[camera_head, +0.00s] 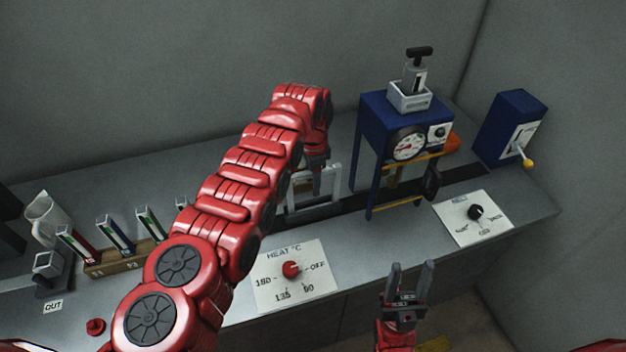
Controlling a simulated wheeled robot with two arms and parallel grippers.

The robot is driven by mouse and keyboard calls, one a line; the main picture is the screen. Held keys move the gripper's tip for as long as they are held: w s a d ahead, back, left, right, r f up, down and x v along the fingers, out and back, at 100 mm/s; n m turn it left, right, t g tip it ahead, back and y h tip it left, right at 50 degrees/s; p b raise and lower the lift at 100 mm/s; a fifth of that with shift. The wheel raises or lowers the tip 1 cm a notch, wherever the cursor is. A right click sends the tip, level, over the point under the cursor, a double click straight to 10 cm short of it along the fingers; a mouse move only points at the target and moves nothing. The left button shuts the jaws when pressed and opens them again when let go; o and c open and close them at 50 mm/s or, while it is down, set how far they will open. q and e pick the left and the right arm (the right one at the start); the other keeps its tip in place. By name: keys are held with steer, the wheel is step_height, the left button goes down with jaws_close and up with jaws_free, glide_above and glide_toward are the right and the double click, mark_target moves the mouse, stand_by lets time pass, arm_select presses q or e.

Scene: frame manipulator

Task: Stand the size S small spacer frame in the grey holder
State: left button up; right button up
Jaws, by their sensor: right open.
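A pale grey open frame (333,190) stands upright on the counter in the middle, partly behind my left arm; I cannot read a size on it. My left gripper (317,162) is right at its upper part, its fingers mostly hidden; I cannot tell whether they grip it. A light grey box-shaped holder (409,99) sits on the blue machine, with a black-handled piece upright in it. Another small grey block (48,264) stands on a dark base at the left; I cannot tell which is the task's holder. My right gripper (408,283) is open and empty before the counter's front edge.
The blue machine (400,113) with a gauge stands right of the frame. A blue lever box (510,128) is at the far right. A wooden rack (115,262) with several coloured pieces and a white jug (45,218) are at left. A heat dial panel (292,274) lies in front.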

arm_select(q)
step_height(320, 180, up, 8)
steer(key=shift+d+f+b, duration=0.15)
steer(key=shift+f+b, duration=0.05)
steer(key=shift+b, duration=1.05)
step_height(320, 180, up, 10)
steer(key=p, duration=0.7)
steer(key=shift+p, duration=0.3)
steer(key=shift+f, duration=0.15)
